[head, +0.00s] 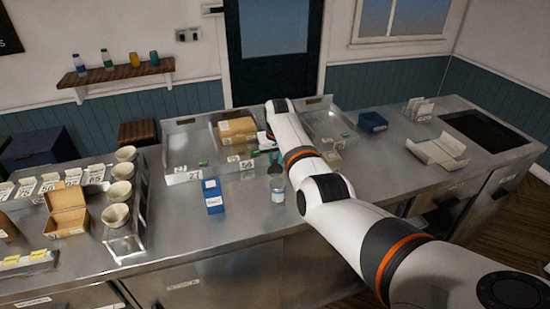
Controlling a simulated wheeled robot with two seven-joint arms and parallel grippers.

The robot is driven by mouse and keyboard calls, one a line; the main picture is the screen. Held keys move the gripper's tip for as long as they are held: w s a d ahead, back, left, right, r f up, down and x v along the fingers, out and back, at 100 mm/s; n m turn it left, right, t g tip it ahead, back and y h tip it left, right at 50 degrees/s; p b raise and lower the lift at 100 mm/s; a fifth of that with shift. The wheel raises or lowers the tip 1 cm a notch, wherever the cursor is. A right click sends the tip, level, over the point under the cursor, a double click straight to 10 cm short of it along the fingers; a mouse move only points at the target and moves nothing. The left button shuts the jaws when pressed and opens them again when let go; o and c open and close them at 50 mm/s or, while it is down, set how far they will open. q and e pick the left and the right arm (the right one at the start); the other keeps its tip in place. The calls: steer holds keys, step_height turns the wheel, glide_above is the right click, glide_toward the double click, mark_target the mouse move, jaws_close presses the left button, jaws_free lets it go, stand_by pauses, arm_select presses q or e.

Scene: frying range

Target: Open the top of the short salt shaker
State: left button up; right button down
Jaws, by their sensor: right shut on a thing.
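A small clear shaker with a pale label (277,188) stands upright on the steel counter, near the middle of the head view. I take it for the short salt shaker. My right gripper (275,160) is above it, small and dark green in the picture, and is shut at the shaker's top. My arm partly hides the wrist, and the picture is too small to show the lid or whether it is open. My left gripper is not in view.
A blue box (213,196) stands left of the shaker. Behind are steel trays (178,148) with a cardboard box (237,129). Several small bowls (115,216) and an open brown box (66,212) stand at left. The counter in front of the shaker is clear.

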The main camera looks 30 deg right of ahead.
steer(key=c, duration=1.5)
jaws_free()
steer(key=shift+s+f, duration=0.15)
steer(key=shift+f, duration=0.3)
steer(key=shift+o, duration=0.9)
steer(key=shift+w+d, duration=0.1)
steer(key=shift+w, duration=0.15)
steer(key=b+v, duration=0.2)
steer(key=v, duration=1)
steer(key=shift+b, duration=0.35)
steer(key=shift+w+d, duration=0.1)
